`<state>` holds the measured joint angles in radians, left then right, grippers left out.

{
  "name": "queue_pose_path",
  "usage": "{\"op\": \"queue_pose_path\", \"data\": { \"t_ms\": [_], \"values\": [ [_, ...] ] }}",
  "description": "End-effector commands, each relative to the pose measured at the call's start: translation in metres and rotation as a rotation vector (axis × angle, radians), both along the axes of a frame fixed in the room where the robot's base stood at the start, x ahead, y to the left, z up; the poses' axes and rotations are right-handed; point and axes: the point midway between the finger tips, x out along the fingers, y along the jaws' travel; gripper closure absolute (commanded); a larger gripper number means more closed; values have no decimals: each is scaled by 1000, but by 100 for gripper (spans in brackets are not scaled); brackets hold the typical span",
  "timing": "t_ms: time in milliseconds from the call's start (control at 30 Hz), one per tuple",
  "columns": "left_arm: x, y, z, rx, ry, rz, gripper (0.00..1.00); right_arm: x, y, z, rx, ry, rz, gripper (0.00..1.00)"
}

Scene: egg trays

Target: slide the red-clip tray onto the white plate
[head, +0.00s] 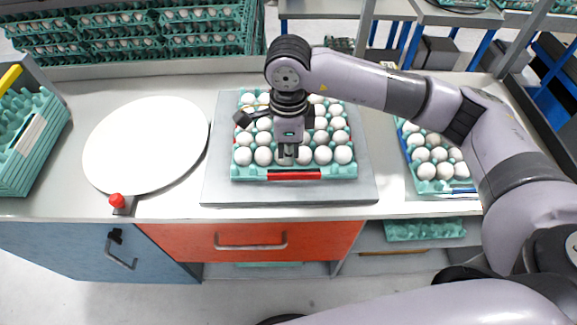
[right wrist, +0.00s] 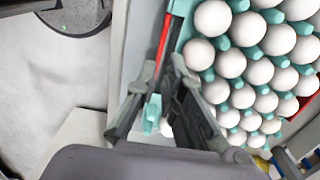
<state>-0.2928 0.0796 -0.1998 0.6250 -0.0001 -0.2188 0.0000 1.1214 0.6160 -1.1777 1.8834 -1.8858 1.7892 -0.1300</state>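The red-clip tray (head: 244,173) is turquoise, full of white eggs, and lies on a grey board in the head view. Its red clip (head: 294,176) is on the front edge; the clip also shows in the right wrist view (right wrist: 164,38). The round white plate (head: 145,145) lies bare to the left, apart from the tray. My right gripper (head: 287,160) points down over the tray's front middle, just behind the clip. In the right wrist view its fingers (right wrist: 163,68) stand apart at the tray's edge, with turquoise showing between them. My left gripper is not in view.
The grey board (head: 300,193) reaches near the counter's front edge. A red knob (head: 116,200) stands at the plate's front. A blue-clip egg tray (head: 460,187) is at the right, stacked trays (head: 40,150) at the left. Egg racks (head: 205,40) line the back.

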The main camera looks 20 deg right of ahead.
Motion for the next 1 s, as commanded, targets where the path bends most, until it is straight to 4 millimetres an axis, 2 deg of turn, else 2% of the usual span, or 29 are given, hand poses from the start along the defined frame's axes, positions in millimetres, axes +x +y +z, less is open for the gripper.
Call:
{"op": "queue_pose_path", "data": {
  "t_ms": [200,400,800,1000],
  "values": [
    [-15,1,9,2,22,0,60,-2,0,-40,-2,5,0,91],
    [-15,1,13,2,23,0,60,-1,0,-63,1,2,0,91],
    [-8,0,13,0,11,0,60,0,0,-70,0,0,1,91],
    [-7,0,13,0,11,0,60,0,0,-70,0,0,1,100]
  ]
}}
